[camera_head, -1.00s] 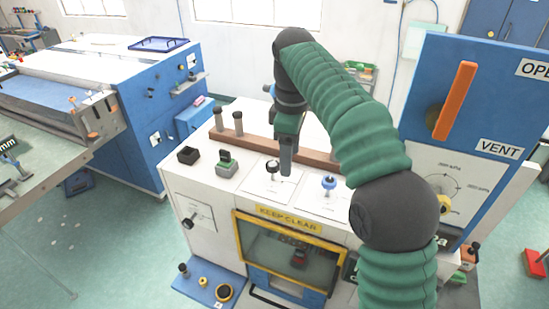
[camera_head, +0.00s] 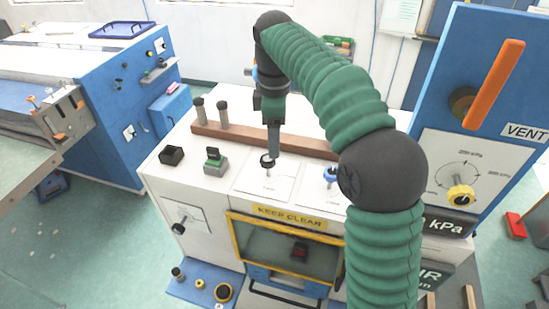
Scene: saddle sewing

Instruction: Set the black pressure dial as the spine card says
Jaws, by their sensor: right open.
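The black pressure dial (camera_head: 267,163) stands on a white card on top of the white machine, left of a blue dial (camera_head: 330,175). My right gripper (camera_head: 273,154) points down right at the black dial, overlapping its right side in the head view. It is open; I cannot tell whether the fingers touch the dial or straddle it. The dial's pointer and the fine marks on its card are too small to read. I cannot identify the spine card. My left gripper is not in view.
A brown bar (camera_head: 310,151) with two grey posts runs behind the dials. A green-based switch (camera_head: 215,162) and a black box (camera_head: 171,155) stand to the left. A blue panel (camera_head: 425,95) with an orange lever (camera_head: 495,85) and yellow knob (camera_head: 461,196) rises at right.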

